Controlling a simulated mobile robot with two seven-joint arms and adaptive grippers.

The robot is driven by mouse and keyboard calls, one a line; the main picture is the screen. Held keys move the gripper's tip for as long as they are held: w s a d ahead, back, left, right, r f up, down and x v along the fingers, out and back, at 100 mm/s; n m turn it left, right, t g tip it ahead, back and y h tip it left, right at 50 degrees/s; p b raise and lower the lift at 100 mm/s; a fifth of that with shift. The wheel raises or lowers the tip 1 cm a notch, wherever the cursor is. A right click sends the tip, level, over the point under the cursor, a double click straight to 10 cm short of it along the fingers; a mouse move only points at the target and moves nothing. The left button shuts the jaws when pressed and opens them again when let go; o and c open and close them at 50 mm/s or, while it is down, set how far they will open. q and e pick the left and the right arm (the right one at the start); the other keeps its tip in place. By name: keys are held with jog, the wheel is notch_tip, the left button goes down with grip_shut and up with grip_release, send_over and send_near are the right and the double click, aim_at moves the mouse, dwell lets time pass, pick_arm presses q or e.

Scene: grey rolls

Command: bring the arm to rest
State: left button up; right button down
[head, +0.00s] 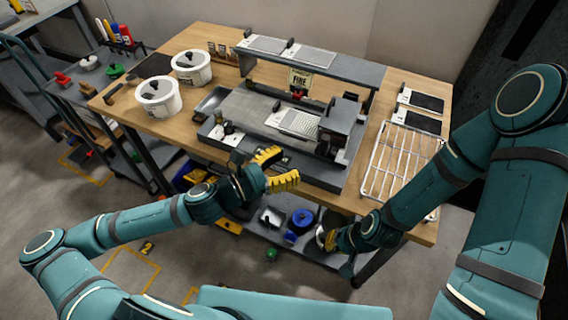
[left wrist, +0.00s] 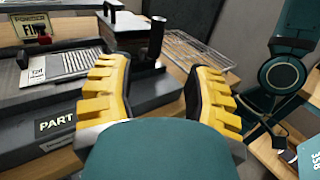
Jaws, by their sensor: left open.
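My left gripper (head: 277,167) has yellow ridged fingers, spread apart with nothing between them. In the head view it is in front of the workbench's front edge, near the grey machine (head: 330,170). The left wrist view shows both fingers of the left gripper (left wrist: 162,98) parted, with the machine behind them. My right gripper (head: 332,242) is lower, by the bench's front right edge. It is small and partly hidden by its own wrist, so its jaws are unclear.
The wooden bench (head: 212,35) carries two white pots (head: 158,101) (head: 191,70) at the left and a white wire rack (head: 400,160) at the right. A lower shelf holds a blue round item (head: 301,219). Open floor (head: 60,205) lies at the left.

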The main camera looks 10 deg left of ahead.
pick_arm(q)
jog(key=shift+s+a, duration=0.15)
dwell(0.4)
jog(key=s+d+f+m+g+y, duration=0.1)
jog(key=s+d+f+m+g, duration=0.35)
jog(key=s+f+m, duration=0.2)
jog(key=s+d+f+m+g+y, duration=0.1)
jog(key=s+d+f+m+g, duration=0.35)
jog(key=f, duration=0.35)
jog(key=s+a+f+m+g+y, duration=0.2)
jog(key=a+f+m+y, duration=0.25)
jog(key=f+m, duration=0.2)
jog(key=w+a+m+t+y, duration=0.1)
jog(key=w+a+m+y, duration=0.2)
jog(key=a+m, duration=0.3)
jog(key=a+y, duration=0.1)
jog(key=a, duration=0.2)
jog(key=shift+w+r+t, duration=0.3)
jog(key=shift+w, duration=0.1)
